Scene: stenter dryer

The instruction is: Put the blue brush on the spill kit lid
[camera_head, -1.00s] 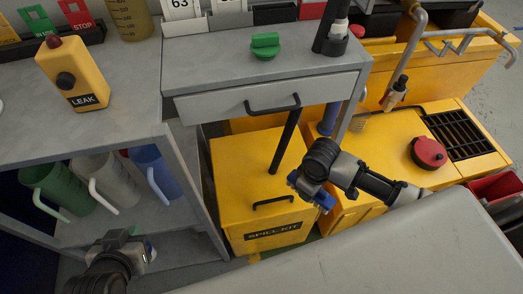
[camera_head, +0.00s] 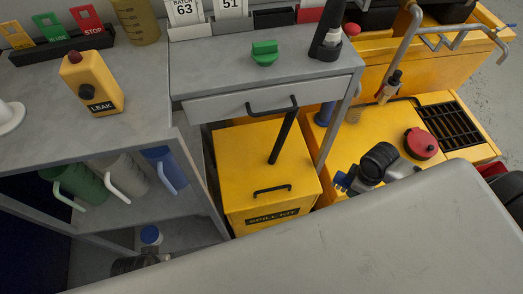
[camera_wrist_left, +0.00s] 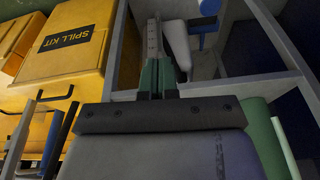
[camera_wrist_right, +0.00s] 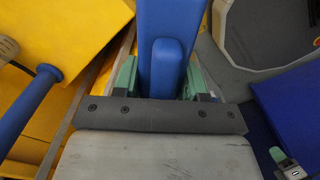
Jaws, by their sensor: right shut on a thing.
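The spill kit (camera_head: 265,215) is a yellow box on the floor with a flat, shut yellow lid (camera_head: 235,150). My right gripper (camera_head: 345,182) is just right of the box, low beside the yellow cart. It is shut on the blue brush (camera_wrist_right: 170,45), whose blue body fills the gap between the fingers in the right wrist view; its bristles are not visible. My left gripper (camera_wrist_left: 157,80) is shut and empty, with its fingers together, near the shelf at lower left. In the left wrist view the spill kit (camera_wrist_left: 65,45) is to its left.
A grey drawer unit (camera_head: 265,70) overhangs the lid's back part, and a black rod (camera_head: 282,137) rises from the lid. The yellow cart (camera_head: 370,130) bears a red-capped fitting (camera_head: 421,143). Jugs (camera_head: 120,175) stand on the left shelf. The lid's front has a black handle (camera_head: 272,189).

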